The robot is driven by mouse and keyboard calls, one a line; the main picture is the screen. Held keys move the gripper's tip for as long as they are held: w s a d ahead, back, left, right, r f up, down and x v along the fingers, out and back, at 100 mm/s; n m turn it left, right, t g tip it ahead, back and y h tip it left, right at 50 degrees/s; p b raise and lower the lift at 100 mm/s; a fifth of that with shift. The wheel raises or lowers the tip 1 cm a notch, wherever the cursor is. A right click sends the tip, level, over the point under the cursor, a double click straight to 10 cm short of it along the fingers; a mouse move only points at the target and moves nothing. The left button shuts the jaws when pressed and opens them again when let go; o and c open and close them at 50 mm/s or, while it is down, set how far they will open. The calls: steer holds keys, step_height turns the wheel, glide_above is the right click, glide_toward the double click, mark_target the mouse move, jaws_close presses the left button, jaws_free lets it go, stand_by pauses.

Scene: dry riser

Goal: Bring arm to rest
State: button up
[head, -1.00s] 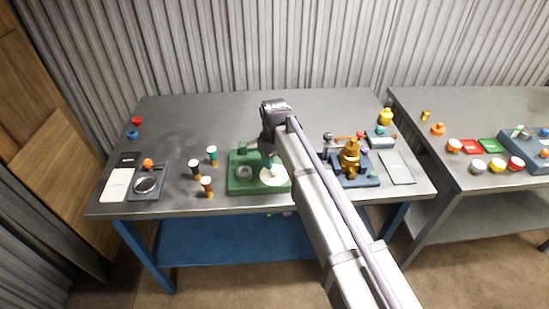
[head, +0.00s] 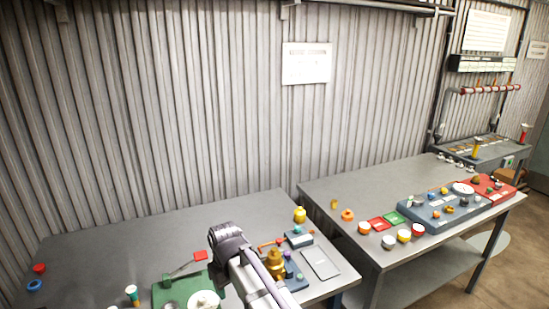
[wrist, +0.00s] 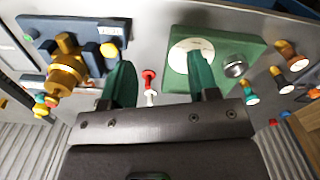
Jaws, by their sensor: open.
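My gripper (wrist: 160,82) shows in the wrist view as two green fingers spread apart, with nothing held between them. It is above the table, pointing down towards the gap between a green fixture (wrist: 240,50) and a dark blue fixture with a brass valve (wrist: 68,66). A small red and white piece (wrist: 150,85) shows in the gap between the fingers, apart from them. In the head view my arm reaches in from the bottom, and its fingers are hidden behind the wrist.
In the head view the brass valve (head: 276,265) stands just right of my wrist. The green fixture (head: 175,290) is at left, with a red-tipped rod near it. A second table (head: 340,190) at right holds caps and a control panel (head: 440,208). A corrugated wall stands behind.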

steer(key=s+d+m, duration=0.3)
steer(key=d, duration=0.8)
steer(key=s+d+m, duration=0.2)
steer(key=s+d, duration=0.1)
steer(key=d, duration=0.8)
steer(key=s+d+m, duration=0.3)
steer(key=d, duration=0.8)
steer(key=shift+s+m, duration=0.15)
steer(key=shift+m, duration=0.15)
